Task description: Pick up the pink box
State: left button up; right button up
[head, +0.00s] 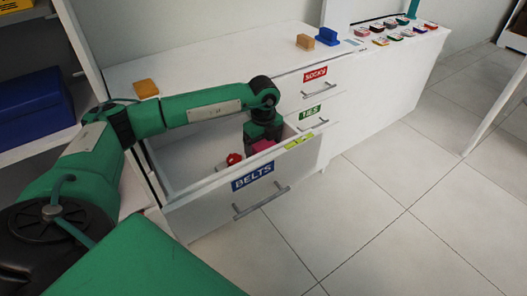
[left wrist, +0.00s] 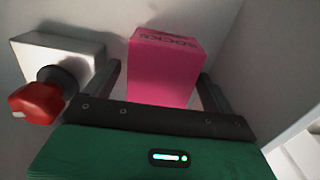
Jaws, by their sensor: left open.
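The pink box (left wrist: 162,72) stands inside the open BELTS drawer (head: 190,205), with dark lettering on its top. In the head view a small part of the pink box (head: 263,145) shows beneath my left wrist. My left gripper (left wrist: 157,85) reaches down into the drawer. Its two dark fingers are open, one on each side of the box. I cannot tell whether either finger touches it. The lower part of the box is hidden behind the gripper body. My right gripper is not in view.
A white block with a red knob (left wrist: 38,100) lies left of the fingers in the drawer, close to the left one. The drawer walls stand close around.

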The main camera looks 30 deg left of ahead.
pick_arm(q)
jog(key=shift+f, duration=0.25)
jog(key=shift+r, duration=0.1)
jog(key=c, duration=1.1)
